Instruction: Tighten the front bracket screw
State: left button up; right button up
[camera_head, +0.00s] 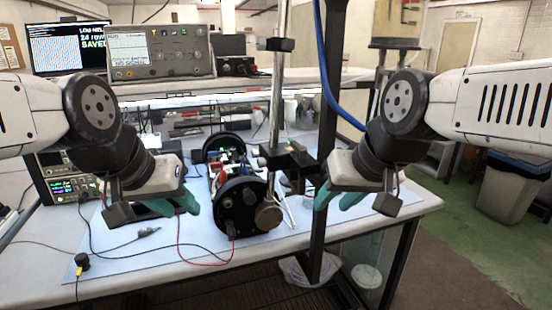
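The cylinder assembly stands in the middle of the table, with a round black front end plate (241,206) facing me and electronics and wires (230,168) behind it. A black bracket or clamp (290,160) sits on the upright metal post beside it. A round tan-grey disc (268,215) is at the plate's right edge. I cannot make out the front bracket screw. My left gripper (178,204) has teal fingertips, apart and empty, left of the cylinder. My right gripper (336,198) also has teal fingertips, apart and empty, right of it. Neither touches the cylinder.
A blue mat (130,255) covers the table front, with loose cables and a probe (149,232). A black frame post (322,150) rises near my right gripper. A power supply (60,180) stands left. A bench with an instrument (160,52) and monitor (70,48) is behind.

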aim_at(261, 162)
jog(key=k+j, duration=0.15)
jog(key=j, duration=0.25)
jog(key=k+j+z, duration=0.1)
jog(key=j, duration=0.3)
jog(key=k+j, duration=0.25)
jog(key=j, duration=0.15)
jog(key=j+z, duration=0.05)
